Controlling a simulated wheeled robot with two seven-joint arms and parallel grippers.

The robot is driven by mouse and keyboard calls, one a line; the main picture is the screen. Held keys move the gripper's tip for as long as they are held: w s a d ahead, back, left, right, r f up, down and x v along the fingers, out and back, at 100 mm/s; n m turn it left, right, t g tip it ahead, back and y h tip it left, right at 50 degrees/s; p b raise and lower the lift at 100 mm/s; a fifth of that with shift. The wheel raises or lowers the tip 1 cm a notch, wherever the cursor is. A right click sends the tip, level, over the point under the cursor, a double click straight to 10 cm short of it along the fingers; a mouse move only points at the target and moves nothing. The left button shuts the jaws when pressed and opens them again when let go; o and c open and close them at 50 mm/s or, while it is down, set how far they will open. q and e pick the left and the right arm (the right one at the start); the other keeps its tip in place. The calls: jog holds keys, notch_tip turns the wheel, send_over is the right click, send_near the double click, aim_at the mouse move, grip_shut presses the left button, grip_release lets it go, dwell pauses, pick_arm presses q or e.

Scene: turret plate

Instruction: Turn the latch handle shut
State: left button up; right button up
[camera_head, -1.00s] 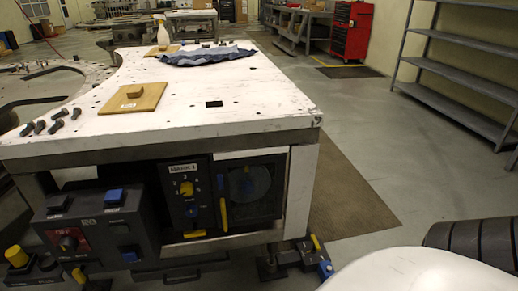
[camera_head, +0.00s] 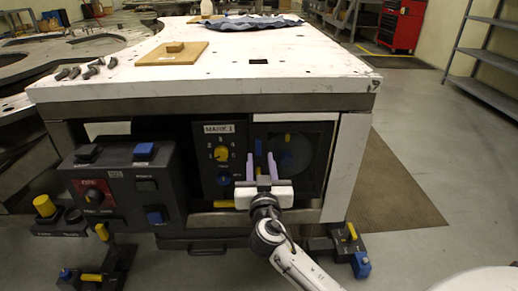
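The dark latch door with a round window (camera_head: 297,160) is set in the front of the white-topped bench, right of the MARK 1 dial panel (camera_head: 220,152). The latch handle (camera_head: 258,171) is yellow and mostly hidden behind my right gripper; only a small yellow bit shows between the fingers. A blue piece (camera_head: 258,147) shows just above it. My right gripper (camera_head: 262,160) has two pale purple fingers pointing up, spread apart, in front of the door's left edge. I cannot tell whether they touch the handle. My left gripper is not in view.
A dark control box (camera_head: 118,190) with switches and a red panel stands at left. A pedal with blue and yellow parts (camera_head: 352,250) is on the floor at lower right. A wooden board (camera_head: 160,54) and a blue cloth (camera_head: 245,22) lie on the bench top (camera_head: 300,85).

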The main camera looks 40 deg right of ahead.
aim_at(259, 142)
jog(key=x, duration=0.9)
jog(key=shift+a, duration=0.1)
grip_shut()
